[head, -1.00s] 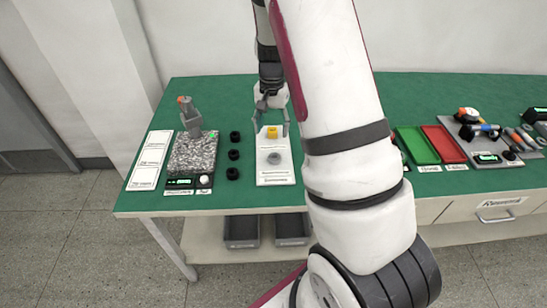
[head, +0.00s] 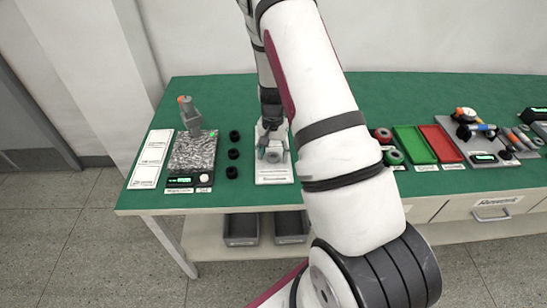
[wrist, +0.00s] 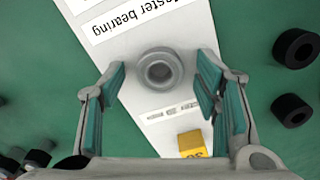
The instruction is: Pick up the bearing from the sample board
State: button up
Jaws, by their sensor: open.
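The grey ring-shaped bearing (wrist: 160,70) lies on the white sample board (wrist: 185,45), beside a printed label whose visible part ends in "aster bearing". My gripper (wrist: 162,78) is open and empty, with its teal-padded fingers on either side of the bearing and apart from it in the wrist view. In the head view my gripper (head: 273,150) is over the board (head: 275,178), and its fingers partly cover the bearing. A yellow block (wrist: 192,143) sits on the board near the bearing; I cannot make it out in the head view.
Black rings (head: 233,154) stand in a row left of the board, also in the wrist view (wrist: 292,110). Left of them is a speckled granite plate (head: 193,152) with a stand. Green (head: 414,146) and red (head: 441,144) trays lie right of my arm.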

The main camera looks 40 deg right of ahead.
jog(key=shift+c, duration=0.2)
jog(key=c, duration=1.2)
jog(key=shift+r, duration=0.1)
